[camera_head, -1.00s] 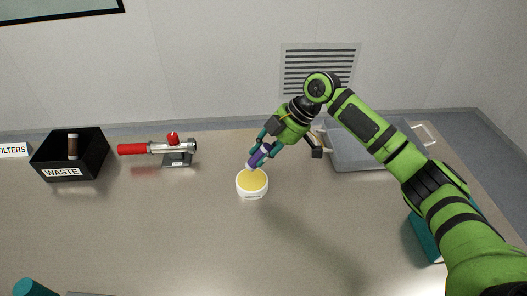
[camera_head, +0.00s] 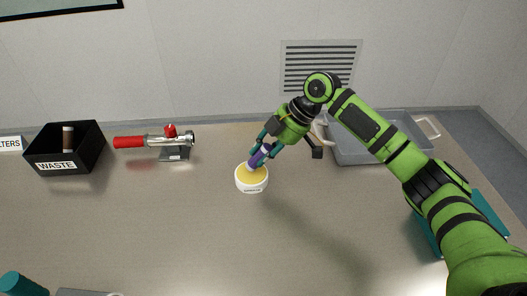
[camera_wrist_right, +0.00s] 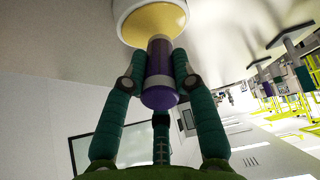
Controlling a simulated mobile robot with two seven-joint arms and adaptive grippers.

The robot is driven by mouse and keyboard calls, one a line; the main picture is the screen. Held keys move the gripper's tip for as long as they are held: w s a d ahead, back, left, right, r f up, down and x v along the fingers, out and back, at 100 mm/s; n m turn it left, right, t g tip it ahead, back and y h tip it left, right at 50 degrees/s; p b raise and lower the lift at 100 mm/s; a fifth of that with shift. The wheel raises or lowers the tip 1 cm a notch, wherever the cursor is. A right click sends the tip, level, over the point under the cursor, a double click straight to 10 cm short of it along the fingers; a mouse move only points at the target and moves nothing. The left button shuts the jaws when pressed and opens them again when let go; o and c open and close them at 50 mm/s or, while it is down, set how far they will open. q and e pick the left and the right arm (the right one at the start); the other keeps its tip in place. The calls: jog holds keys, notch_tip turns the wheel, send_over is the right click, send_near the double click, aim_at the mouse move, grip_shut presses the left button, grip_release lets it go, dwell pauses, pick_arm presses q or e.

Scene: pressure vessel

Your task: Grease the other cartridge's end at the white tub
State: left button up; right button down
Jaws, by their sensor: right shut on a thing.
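My right gripper (camera_head: 268,151) is shut on a purple cartridge (camera_head: 259,156) with a pale band. The cartridge is tilted, its lower end at the yellow grease of the white tub (camera_head: 252,187). In the right wrist view the cartridge (camera_wrist_right: 160,82) sits between the fingers of the gripper (camera_wrist_right: 160,75), and its far end meets the yellow surface of the tub (camera_wrist_right: 133,8). I cannot tell how deep the end sits in the grease. My left gripper is not in view.
A black waste bin (camera_head: 88,150) holding a brown cartridge (camera_head: 68,139) stands at the left. A red-handled metal vessel (camera_head: 155,141) lies on a stand beside it. A grey tray (camera_head: 350,153) is behind my right arm. The table front of the tub is clear.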

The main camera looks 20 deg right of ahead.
jog(key=shift+f, duration=0.6)
dwell(0.9)
notch_tip(320, 180, up, 7)
jog(key=p, duration=0.6)
jog(key=shift+r+p, duration=0.1)
jog(key=shift+p, duration=0.2)
dwell(0.5)
